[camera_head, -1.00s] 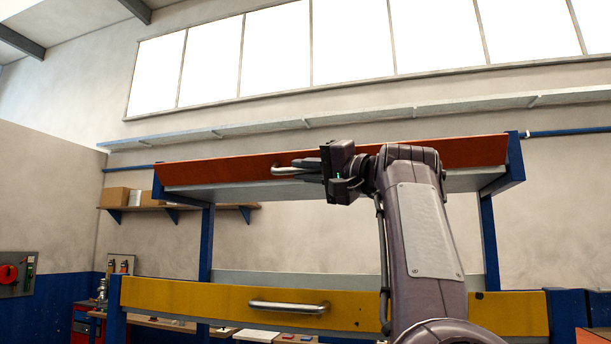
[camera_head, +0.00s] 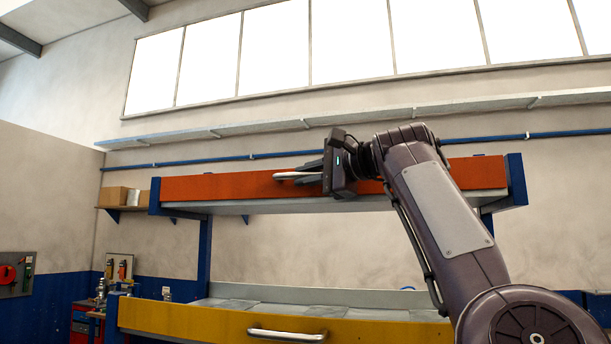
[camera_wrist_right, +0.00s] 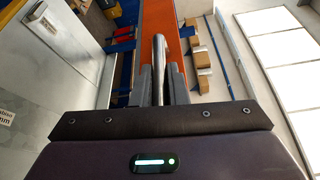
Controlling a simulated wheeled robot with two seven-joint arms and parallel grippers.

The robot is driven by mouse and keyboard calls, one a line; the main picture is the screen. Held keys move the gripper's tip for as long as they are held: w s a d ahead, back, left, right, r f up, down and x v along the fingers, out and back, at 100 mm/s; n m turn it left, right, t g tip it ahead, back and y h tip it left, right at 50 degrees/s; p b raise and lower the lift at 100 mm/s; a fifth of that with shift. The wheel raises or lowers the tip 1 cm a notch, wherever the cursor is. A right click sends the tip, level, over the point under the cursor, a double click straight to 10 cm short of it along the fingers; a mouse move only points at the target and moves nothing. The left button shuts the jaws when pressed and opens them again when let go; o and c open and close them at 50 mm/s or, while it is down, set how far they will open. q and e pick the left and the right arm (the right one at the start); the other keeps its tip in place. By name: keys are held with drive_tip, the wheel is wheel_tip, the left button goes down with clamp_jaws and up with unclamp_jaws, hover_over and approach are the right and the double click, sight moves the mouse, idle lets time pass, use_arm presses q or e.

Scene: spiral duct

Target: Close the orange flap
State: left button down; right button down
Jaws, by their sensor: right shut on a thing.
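The orange flap (camera_head: 230,187) is the long front panel of the upper shelf in the head view. It stands near upright, its face toward me. A metal bar handle (camera_head: 290,175) sits near its middle. My right gripper (camera_head: 305,174) is shut on this handle. In the right wrist view the fingers (camera_wrist_right: 162,85) lie on both sides of the handle (camera_wrist_right: 159,55), with the orange flap (camera_wrist_right: 125,50) behind it. My left gripper is not in view.
Below is a yellow flap (camera_head: 200,320) with its own handle (camera_head: 286,335). Blue posts (camera_head: 205,255) carry the shelf. Boxes (camera_head: 115,196) stand on a wall shelf at the left. A blue pipe (camera_head: 235,157) runs along the wall behind.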

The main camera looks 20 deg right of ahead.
drive_tip(key=shift+d+r, duration=0.1)
idle(0.6)
drive_tip(key=c, duration=1.4)
unclamp_jaws()
drive_tip(key=shift+d, duration=0.2)
drive_tip(key=shift+c, duration=0.2)
drive_tip(key=shift+s+d+b, duration=0.2)
drive_tip(key=shift+s+b, duration=0.2)
drive_tip(key=shift+b, duration=0.05)
drive_tip(key=b+v, duration=0.3)
drive_tip(key=v, duration=0.3)
drive_tip(key=shift+s+d, duration=0.25)
drive_tip(key=shift+s, duration=0.05)
